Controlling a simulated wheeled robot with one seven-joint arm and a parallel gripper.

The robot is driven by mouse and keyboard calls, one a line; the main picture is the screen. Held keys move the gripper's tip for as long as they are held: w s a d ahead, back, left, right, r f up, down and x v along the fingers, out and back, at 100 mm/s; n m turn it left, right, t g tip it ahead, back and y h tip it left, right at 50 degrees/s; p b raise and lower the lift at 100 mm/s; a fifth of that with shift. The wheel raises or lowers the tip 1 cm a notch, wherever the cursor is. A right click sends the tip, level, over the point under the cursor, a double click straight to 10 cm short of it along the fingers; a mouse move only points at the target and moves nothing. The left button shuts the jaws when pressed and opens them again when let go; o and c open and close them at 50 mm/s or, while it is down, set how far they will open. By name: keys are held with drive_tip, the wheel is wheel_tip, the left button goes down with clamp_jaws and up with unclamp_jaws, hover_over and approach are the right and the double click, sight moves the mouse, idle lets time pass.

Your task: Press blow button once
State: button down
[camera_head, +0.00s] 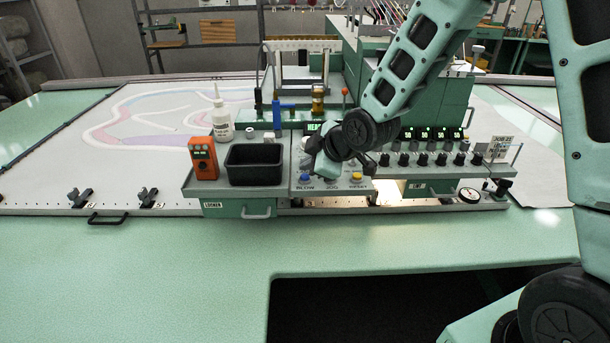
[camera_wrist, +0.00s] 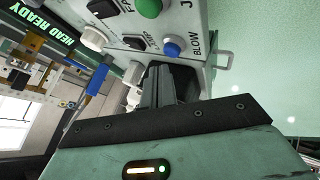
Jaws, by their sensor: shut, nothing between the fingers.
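The blow button is a round blue button above the label BLOW on the light control panel (camera_head: 342,185). The blue button (camera_head: 305,178) shows in the head view at the panel's left front. In the wrist view the blue button (camera_wrist: 172,49) is just beyond the fingertips, with a small gap seeming to show between them; contact cannot be told for sure. My gripper (camera_wrist: 160,70) is shut and empty, its dark fingers together and pointing at the panel near the button. In the head view my wrist hangs over the panel and hides part of it.
A yellow reset button (camera_head: 357,177) and a green button (camera_wrist: 148,7) share the panel. Left of it stand a black bin (camera_head: 254,164), an orange device (camera_head: 203,158) and a white bottle (camera_head: 221,118). A row of black knobs (camera_head: 440,159) is to the right.

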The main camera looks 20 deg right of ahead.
drive_tip(key=shift+f, duration=0.15)
drive_tip(key=shift+f+b, duration=0.25)
drive_tip(key=shift+b, duration=0.2)
drive_tip(key=shift+f+b, duration=0.5)
drive_tip(key=shift+f, duration=0.05)
idle(0.4)
drive_tip(key=shift+r, duration=0.1)
drive_tip(key=shift+r+p, duration=0.7)
drive_tip(key=shift+r, duration=0.2)
wheel_tip(320, 180, up, 5)
drive_tip(key=p, duration=0.4)
idle(0.8)
